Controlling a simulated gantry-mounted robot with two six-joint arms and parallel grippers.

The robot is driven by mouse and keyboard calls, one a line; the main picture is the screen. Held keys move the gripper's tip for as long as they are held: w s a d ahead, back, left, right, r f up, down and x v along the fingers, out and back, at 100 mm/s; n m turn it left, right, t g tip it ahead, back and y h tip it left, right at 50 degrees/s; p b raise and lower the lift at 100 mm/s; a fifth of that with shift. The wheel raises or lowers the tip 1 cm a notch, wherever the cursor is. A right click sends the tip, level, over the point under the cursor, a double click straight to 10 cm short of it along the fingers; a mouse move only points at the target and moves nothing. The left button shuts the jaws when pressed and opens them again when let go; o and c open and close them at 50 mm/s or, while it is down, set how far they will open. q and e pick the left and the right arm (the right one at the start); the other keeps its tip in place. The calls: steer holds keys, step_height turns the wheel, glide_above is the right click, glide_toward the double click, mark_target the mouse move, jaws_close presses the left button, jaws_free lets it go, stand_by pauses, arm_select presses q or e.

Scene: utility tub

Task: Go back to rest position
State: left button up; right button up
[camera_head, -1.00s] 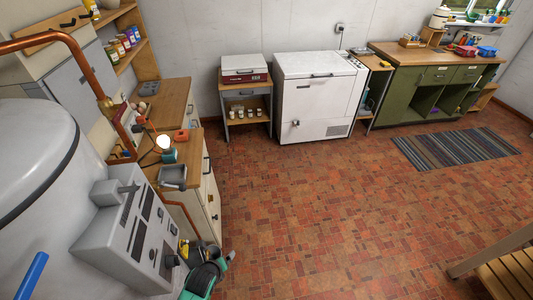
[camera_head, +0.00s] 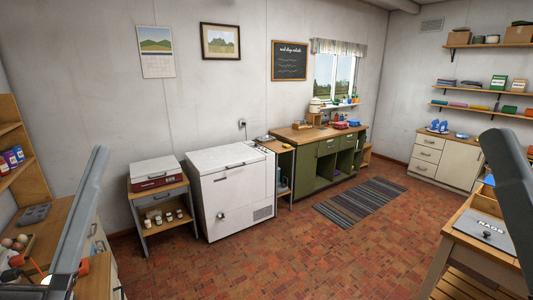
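My two grey arms stand raised at the sides of the head view, one at the left edge and one at the right edge. Neither gripper's fingers can be made out. No object shows held by either arm. The task names no object of its own.
A wooden counter (camera_head: 47,232) is at the left, partly behind my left arm. A white chest freezer (camera_head: 225,190) and green cabinet (camera_head: 328,168) line the back wall. A wooden workbench (camera_head: 463,225) is at the right. The brick floor (camera_head: 285,255) between has free room; a striped rug (camera_head: 360,200) lies there.

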arm_select(q)
step_height(320, 180, up, 22)
steer(key=s+n+h+p, duration=0.1)
steer(key=n+p, duration=0.5)
steer(key=p, duration=1.5)
steer(key=shift+s+t, duration=0.3)
steer(key=shift+s, duration=0.3)
steer(key=shift+f+y, duration=0.1)
steer(key=shift+y, duration=0.2)
